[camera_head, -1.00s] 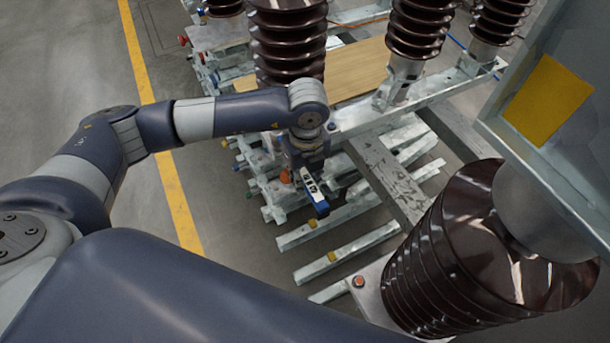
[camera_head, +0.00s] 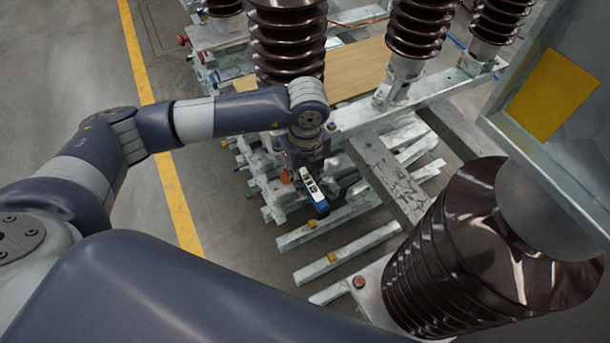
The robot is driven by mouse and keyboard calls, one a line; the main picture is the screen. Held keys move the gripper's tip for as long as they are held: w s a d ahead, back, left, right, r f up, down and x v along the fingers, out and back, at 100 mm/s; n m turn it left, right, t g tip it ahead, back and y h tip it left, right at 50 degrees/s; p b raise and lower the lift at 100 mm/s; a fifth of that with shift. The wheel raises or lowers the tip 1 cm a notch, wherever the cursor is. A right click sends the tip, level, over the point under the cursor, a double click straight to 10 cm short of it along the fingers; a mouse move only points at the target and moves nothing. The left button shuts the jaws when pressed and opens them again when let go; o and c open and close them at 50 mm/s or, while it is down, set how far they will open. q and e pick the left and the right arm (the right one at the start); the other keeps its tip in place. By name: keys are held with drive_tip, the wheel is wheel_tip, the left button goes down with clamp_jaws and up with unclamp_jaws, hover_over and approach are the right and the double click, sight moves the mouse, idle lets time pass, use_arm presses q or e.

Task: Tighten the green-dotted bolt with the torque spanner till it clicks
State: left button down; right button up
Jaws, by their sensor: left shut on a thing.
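My left gripper (camera_head: 308,163) points down beside the frame's rail, below the wrist of my left arm. It is shut on the torque spanner. The blue spanner (camera_head: 319,207) has a white display part with dark marks and sticks out below the gripper, its blue end toward the lower right. The far end of the spanner is hidden by the gripper and arm. An orange-capped bolt (camera_head: 285,176) shows just left of the spanner. My right gripper is not in view.
Brown ribbed insulators stand at the back (camera_head: 287,50) and at the lower right (camera_head: 455,250). A grey frame with a yellow plate (camera_head: 553,95) fills the upper right. Metal bars (camera_head: 350,247) lie below the spanner. Open floor with a yellow line (camera_head: 178,200) is at left.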

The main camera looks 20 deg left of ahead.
use_arm(q)
drive_tip(key=shift+f+b, duration=0.85)
drive_tip(key=shift+f, duration=0.15)
idle(0.3)
drive_tip(key=s+a+m+b, duration=0.2)
drive_tip(key=a+m+b, duration=0.3)
drive_tip(key=a+m, duration=0.1)
drive_tip(key=s+a+m+b, duration=0.2)
drive_tip(key=a+m+b, duration=0.3)
drive_tip(key=a, duration=0.4)
drive_tip(key=shift+s+m, duration=0.4)
drive_tip(key=shift+m, duration=0.1)
drive_tip(key=w+d+n, duration=0.1)
drive_tip(key=d+n, duration=0.3)
drive_tip(key=d, duration=0.1)
drive_tip(key=w+d+n, duration=0.2)
drive_tip(key=d+n, duration=0.2)
drive_tip(key=d, duration=0.1)
drive_tip(key=w+d+n, duration=0.2)
drive_tip(key=d+n, duration=0.2)
drive_tip(key=d, duration=0.1)
